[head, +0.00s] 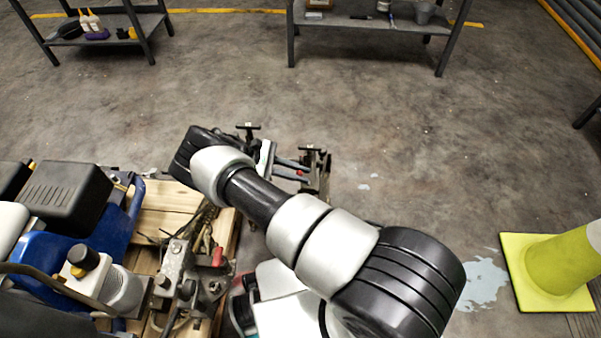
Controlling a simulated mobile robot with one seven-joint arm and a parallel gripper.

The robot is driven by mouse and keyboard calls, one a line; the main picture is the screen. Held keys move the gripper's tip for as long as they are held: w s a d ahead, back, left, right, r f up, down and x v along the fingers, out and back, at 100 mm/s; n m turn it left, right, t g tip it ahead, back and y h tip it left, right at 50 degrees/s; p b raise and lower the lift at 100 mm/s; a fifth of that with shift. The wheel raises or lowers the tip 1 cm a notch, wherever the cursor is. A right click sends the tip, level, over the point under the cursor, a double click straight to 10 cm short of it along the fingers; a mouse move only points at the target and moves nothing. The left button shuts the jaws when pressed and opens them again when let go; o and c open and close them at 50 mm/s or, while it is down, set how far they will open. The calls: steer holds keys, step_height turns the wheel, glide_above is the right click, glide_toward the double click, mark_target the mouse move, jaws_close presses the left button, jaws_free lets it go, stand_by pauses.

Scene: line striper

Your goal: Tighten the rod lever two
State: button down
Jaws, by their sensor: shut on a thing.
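My gripper (304,171) shows past the far end of my arm, its two grey fingers pointing right at a dark metal rod assembly (323,178). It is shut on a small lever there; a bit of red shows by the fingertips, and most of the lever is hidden. A black T-shaped handle (312,150) stands on the assembly just above the fingertips. A second black T-shaped handle (248,127) stands farther left, behind my wrist. I cannot tell from the picture which lever is number two.
A yellow-green cone (560,265) stands at right. Shelves (375,22) are at the back. The floor between is clear.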

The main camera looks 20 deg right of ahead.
steer(key=shift+w, duration=0.1)
stand_by(0.3)
steer(key=c, duration=1.7)
jaws_free()
steer(key=shift+o, duration=0.2)
